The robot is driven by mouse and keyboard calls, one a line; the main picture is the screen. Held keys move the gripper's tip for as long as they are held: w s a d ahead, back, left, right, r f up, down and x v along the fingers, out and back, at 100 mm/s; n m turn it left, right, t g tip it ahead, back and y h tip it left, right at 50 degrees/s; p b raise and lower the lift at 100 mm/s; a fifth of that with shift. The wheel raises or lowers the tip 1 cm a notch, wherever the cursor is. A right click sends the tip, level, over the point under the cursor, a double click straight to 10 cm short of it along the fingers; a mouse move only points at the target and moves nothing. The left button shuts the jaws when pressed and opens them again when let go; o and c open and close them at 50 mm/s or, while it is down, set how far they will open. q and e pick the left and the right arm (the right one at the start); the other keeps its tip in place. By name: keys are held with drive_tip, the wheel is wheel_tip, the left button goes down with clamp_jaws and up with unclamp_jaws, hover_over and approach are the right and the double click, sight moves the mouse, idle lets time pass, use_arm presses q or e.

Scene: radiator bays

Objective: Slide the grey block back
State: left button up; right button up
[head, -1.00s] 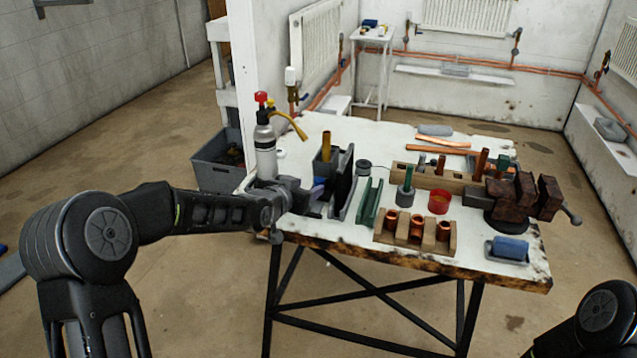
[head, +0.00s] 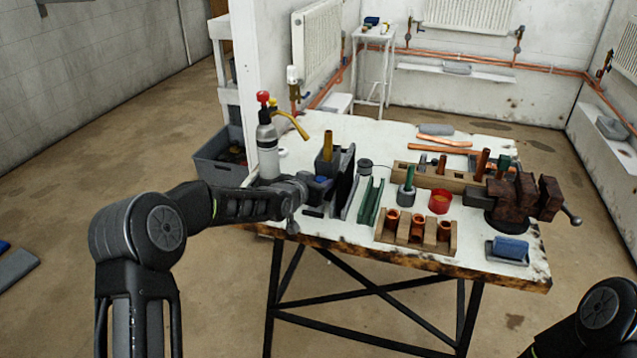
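A dark grey block (head: 327,168) stands on the left part of the workbench in the head view, with an upright brass-coloured tube (head: 327,146) in it. My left gripper (head: 318,189) is low over the bench at the near side of this block. A small blue patch shows at its fingers; I cannot tell what it belongs to. The fingers are too small and dark to tell whether they are open, shut or touching the block. My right gripper is out of view; only part of that arm shows at the bottom right.
A black plate in a grey stand (head: 345,185) is close right of the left gripper. A torch bottle (head: 267,150) stands at left. A green channel (head: 370,203), a wooden rack (head: 415,232) and a vise (head: 515,197) stand further right. The bench's back left is fairly clear.

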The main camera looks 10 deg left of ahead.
use_arm(q)
clamp_jaws()
idle(1.1)
